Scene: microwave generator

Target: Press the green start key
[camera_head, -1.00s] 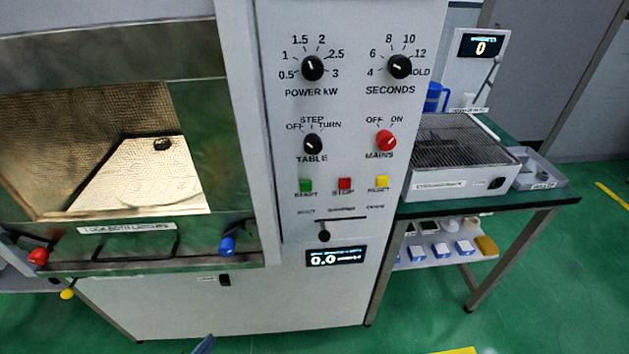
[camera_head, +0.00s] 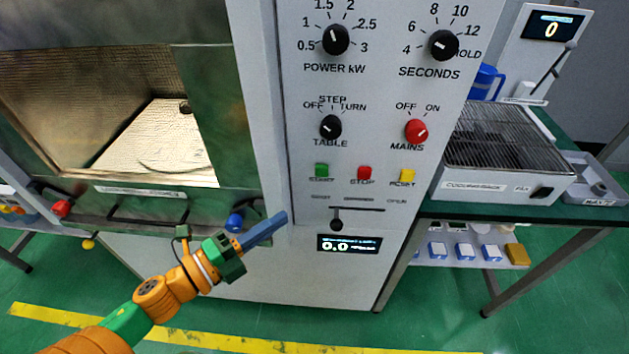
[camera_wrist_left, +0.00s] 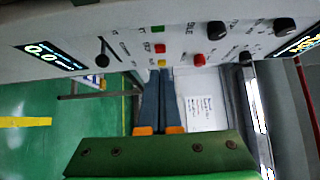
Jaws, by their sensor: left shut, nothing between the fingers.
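The green start key (camera_head: 321,170) is the left one in a row of three on the white control panel (camera_head: 300,190), beside the red stop key (camera_head: 364,173) and the yellow reset key (camera_head: 407,176). My left gripper (camera_head: 284,216) is shut and empty, its blue fingers below and left of the green key. The fingers look apart from the panel, but the gap is hard to judge. In the left wrist view the green key (camera_wrist_left: 157,29) shows above the shut fingers. My right gripper is not in view.
A slider knob (camera_head: 337,225) and a display (camera_head: 349,243) reading 0.0 sit below the keys. The blue latch knob (camera_head: 235,222) is close to my left gripper. Dials are above the keys; the red mains knob (camera_head: 416,130) is upper right. A cooling rack bench stands at right.

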